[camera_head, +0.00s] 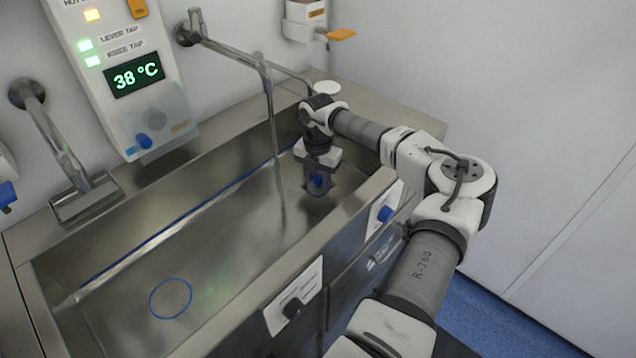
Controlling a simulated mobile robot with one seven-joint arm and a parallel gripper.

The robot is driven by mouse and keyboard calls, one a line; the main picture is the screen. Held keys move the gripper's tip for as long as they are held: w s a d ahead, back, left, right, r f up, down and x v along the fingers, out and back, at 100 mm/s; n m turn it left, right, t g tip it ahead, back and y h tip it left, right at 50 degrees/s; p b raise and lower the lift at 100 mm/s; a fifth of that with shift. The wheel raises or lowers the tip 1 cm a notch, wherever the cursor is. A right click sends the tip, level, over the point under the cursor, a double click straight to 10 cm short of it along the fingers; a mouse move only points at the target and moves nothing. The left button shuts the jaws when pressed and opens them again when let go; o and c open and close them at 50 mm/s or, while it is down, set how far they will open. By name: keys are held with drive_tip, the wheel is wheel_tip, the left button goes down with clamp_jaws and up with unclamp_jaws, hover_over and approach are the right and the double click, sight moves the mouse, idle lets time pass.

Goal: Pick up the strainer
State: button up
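My gripper (318,183) points down into the right end of the metal sink basin (215,245). A small blue part (318,180) shows at its fingertips, with a dark round shape around it low in the basin; this may be the strainer, but it is too small and too covered by my gripper to be sure. I cannot tell whether the fingers are open or closed on it, or whether it rests on the basin floor.
A thin blue ring (171,298) shows on the basin floor at the left. A white round item (327,88) sits on the back ledge.

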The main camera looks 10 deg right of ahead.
drive_tip(key=shift+f, duration=0.55)
clamp_jaws()
drive_tip(key=shift+r, duration=0.15)
